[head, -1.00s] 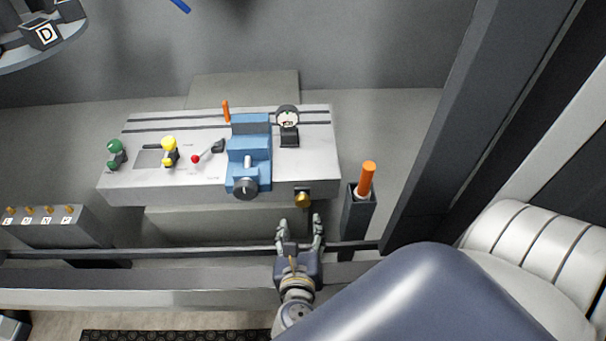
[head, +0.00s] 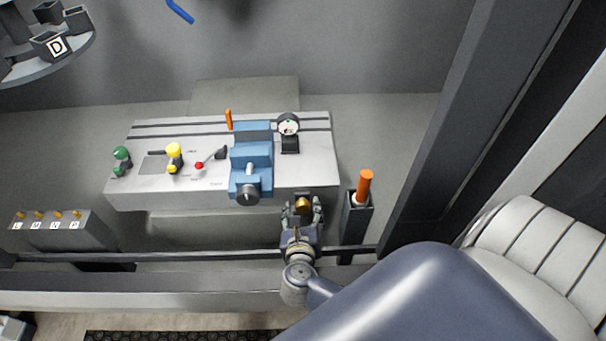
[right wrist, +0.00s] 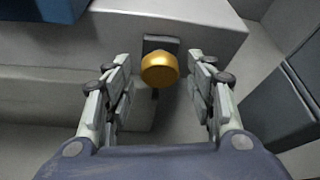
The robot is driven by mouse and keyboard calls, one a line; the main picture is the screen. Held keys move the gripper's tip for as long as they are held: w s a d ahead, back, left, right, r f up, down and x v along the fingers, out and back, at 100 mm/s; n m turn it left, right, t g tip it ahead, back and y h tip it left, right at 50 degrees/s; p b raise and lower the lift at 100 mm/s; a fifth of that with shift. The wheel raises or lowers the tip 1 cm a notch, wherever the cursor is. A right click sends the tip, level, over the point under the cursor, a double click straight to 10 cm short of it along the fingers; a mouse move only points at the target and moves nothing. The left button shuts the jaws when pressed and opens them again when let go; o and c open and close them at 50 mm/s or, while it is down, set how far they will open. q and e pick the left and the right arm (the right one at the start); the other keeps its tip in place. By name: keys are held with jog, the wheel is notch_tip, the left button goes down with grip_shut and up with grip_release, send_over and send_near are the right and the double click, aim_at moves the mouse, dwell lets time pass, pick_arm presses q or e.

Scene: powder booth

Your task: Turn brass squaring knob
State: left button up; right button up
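The brass squaring knob (head: 302,204) sticks out from the front face of the grey bench block, near its right end. In the right wrist view the round brass knob (right wrist: 160,68) sits on a dark plate. My right gripper (head: 302,207) is at the knob, with a finger on each side of it. In the right wrist view the right gripper (right wrist: 160,88) is open, and gaps show between both fingers and the knob. My left gripper is not in view.
A blue vise (head: 250,165) stands on the bench (head: 310,170), left of the knob, with a dial gauge (head: 288,125) behind. A dark holder with an orange handle (head: 364,186) stands close to the right of my gripper. A dark post (head: 440,120) rises further right.

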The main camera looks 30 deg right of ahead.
jog(key=c, duration=0.8)
jog(key=shift+o, duration=0.2)
jog(key=shift+n+h, duration=0.6)
jog(key=shift+n, duration=0.4)
jog(key=o, duration=1.1)
jog(key=shift+c, duration=0.2)
jog(key=shift+r, duration=0.1)
notch_tip(320, 180, up, 10)
